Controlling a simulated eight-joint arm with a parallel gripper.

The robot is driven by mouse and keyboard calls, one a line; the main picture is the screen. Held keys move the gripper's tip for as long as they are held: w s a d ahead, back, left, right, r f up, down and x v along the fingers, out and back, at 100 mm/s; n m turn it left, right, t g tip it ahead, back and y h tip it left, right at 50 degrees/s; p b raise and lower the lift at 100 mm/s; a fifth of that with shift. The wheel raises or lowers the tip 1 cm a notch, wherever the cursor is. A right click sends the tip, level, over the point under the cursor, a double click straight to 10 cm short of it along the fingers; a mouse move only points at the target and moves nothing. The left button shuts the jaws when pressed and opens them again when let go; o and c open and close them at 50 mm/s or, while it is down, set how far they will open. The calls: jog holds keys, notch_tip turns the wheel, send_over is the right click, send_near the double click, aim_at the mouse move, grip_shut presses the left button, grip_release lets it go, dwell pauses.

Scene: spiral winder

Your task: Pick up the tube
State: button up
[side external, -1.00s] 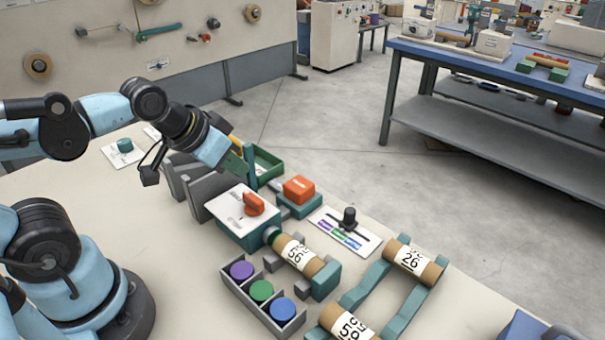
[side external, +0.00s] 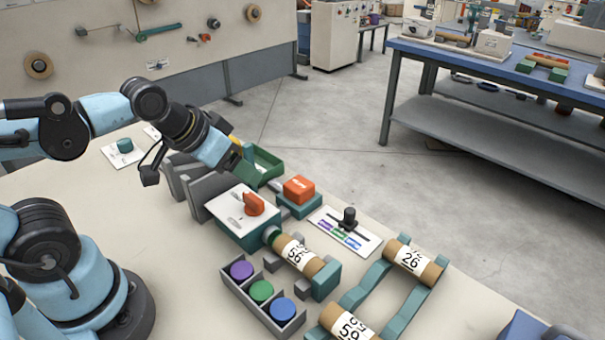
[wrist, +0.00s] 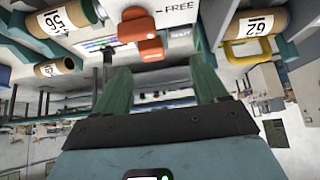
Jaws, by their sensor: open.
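Several brown tubes with white number labels are in view. Tube 56 (side external: 297,254) lies in the winder beside a green end block; it also shows in the wrist view (wrist: 66,19). Tube 26 (side external: 413,258) and tube 59 (side external: 347,324) lie across green rails at the right front. In the wrist view, tube 62 (wrist: 256,24) lies at upper right with a yellow band below it. My gripper (wrist: 160,68) is open, its green fingers apart with nothing between them. In the side view it is above the green tray, apart from the labelled tubes; its fingertips are partly hidden.
A control box with an orange knob (side external: 254,204) and an orange button block (side external: 299,189) stand near my gripper. A black slider (side external: 349,217) sits on a white plate. A grey tray (side external: 285,324) holds purple, green and blue discs.

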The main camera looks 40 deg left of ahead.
aim_at(298, 250)
jog(key=shift+d, duration=0.1)
jog(key=d+m+g, duration=0.1)
jog(key=m, duration=0.2)
jog(key=d+m+g+h, duration=0.1)
jog(key=d+m, duration=0.1)
jog(key=m, duration=0.1)
jog(key=w+d+m+g+h, duration=0.1)
jog(key=d+m, duration=0.1)
jog(key=m, duration=0.1)
jog(key=shift+f+g, duration=0.2)
jog(key=shift+g, duration=0.2)
jog(key=d+f+m+g, duration=0.1)
jog(key=d+f+m, duration=0.1)
jog(key=m, duration=0.1)
jog(key=d+f+m+g+h, duration=0.1)
jog(key=d+f+m, duration=0.1)
jog(key=m, duration=0.1)
jog(key=d+f+m+g+h, duration=0.1)
jog(key=d+f+m, duration=0.1)
jog(key=d+m, duration=0.1)
jog(key=shift+w+f, duration=0.25)
jog(key=shift+f, duration=0.1)
jog(key=shift+s+x, duration=0.15)
jog(key=shift+x, duration=1.2)
jog(key=shift+s+x, duration=0.15)
jog(key=shift+x, duration=1.15)
jog(key=shift+d, duration=0.2)
jog(key=shift+c, duration=0.3)
